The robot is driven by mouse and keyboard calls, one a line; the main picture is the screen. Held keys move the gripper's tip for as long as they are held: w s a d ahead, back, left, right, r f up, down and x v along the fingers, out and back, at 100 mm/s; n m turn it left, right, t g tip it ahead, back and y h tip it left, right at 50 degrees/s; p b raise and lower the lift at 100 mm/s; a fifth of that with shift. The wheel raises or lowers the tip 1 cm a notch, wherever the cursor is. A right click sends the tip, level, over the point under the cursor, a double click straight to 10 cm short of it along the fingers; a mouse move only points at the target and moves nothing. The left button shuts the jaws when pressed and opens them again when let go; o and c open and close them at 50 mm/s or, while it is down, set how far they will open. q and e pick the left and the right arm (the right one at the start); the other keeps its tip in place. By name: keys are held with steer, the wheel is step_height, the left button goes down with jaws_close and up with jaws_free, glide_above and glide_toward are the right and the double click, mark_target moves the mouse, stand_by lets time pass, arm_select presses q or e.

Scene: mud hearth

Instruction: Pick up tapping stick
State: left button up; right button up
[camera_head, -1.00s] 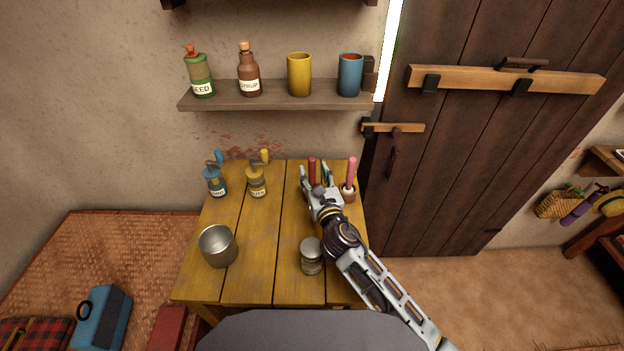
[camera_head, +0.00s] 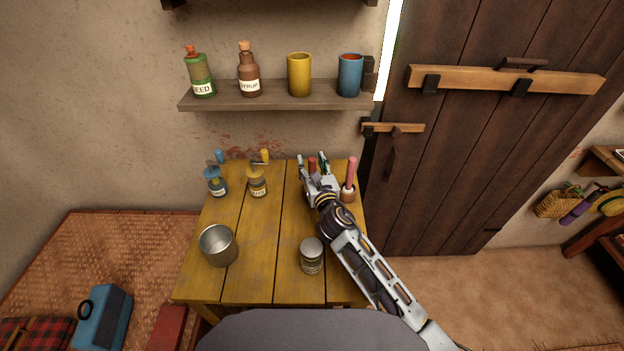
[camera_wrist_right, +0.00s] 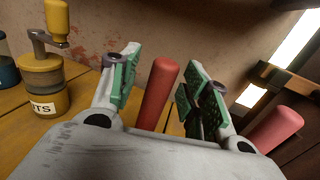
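A dark red stick (camera_head: 311,163) stands upright at the back right of the yellow table, mostly hidden by my right gripper (camera_head: 312,162). In the right wrist view the red stick (camera_wrist_right: 158,92) is between the two green-padded fingers of the right gripper (camera_wrist_right: 158,80), with gaps on both sides. The gripper is open. I cannot tell which one is the tapping stick. My left gripper is out of view.
A shelf (camera_head: 275,99) with bottles and cups hangs behind. The table's middle is clear.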

jaws_close()
steer(key=shift+r, duration=0.85)
step_height(320, 180, up, 7)
steer(key=shift+f+p, duration=0.1)
steer(key=shift+p, duration=0.95)
steer(key=shift+r, duration=0.75)
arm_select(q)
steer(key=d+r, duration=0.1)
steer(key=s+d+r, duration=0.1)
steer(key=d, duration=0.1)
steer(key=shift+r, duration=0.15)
